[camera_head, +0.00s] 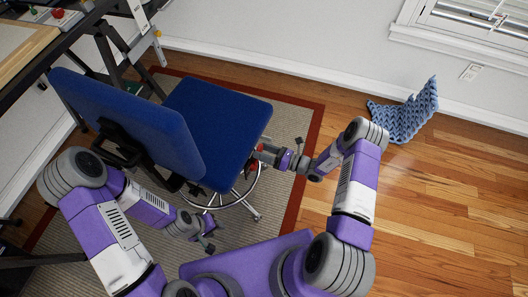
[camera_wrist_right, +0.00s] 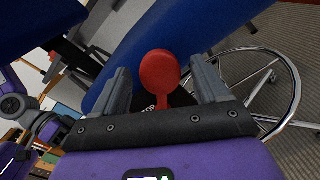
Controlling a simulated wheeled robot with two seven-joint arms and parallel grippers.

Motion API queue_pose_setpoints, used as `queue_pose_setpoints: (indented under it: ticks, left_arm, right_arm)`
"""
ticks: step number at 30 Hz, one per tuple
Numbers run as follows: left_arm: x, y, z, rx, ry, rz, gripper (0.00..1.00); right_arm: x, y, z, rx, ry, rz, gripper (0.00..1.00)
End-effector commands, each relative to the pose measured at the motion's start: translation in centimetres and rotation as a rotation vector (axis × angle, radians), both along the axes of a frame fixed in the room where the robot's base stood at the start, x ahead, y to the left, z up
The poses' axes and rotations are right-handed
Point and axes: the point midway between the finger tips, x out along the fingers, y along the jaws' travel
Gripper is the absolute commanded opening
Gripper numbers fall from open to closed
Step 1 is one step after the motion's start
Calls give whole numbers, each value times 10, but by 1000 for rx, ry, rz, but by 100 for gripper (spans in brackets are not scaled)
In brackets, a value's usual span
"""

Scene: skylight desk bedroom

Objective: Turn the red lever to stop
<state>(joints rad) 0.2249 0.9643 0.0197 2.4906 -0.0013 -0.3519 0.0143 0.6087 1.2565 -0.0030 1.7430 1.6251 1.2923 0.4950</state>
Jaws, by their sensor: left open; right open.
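The red lever (camera_wrist_right: 160,70) shows in the right wrist view as a round red knob. It stands between the two spread fingers of my right gripper (camera_wrist_right: 163,82), with a gap on each side. A black plate with partly hidden white lettering lies behind it. In the head view my right gripper (camera_head: 262,156) is beside the right edge of the blue chair seat, and a small bit of red shows there. My left gripper (camera_head: 207,238) is open and empty, low in front of the chair. Whether my right fingers touch the lever's shaft is hidden.
The blue office chair (camera_head: 215,112) stands on a rug (camera_head: 291,116) left of centre, its chrome foot ring (camera_wrist_right: 291,100) close to my right gripper. A desk (camera_head: 30,50) is at upper left. A blue knitted throw (camera_head: 405,115) lies by the wall. The wooden floor at right is clear.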

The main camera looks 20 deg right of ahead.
Motion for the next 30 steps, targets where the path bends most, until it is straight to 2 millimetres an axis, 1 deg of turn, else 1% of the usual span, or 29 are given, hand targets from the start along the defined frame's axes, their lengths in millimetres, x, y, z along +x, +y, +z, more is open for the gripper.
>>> queue_pose_setpoints:
  ticks: [7,21,22,26,30]
  left_arm:
    - [0,0,0,0,0,0,43]
    - [0,0,0,0,0,0,43]
    - [0,0,0,0,0,0,43]
    - [0,0,0,0,0,0,43]
    - [0,0,0,0,0,0,43]
  right_arm:
    - [1,1,0,-1,1,1,74]
    - [0,1,0,-1,0,1,2]
    - [0,1,0,-1,0,1,0]
    - [0,0,0,1,2,-1,0]
    - [-3,-6,-1,14,18,-11,0]
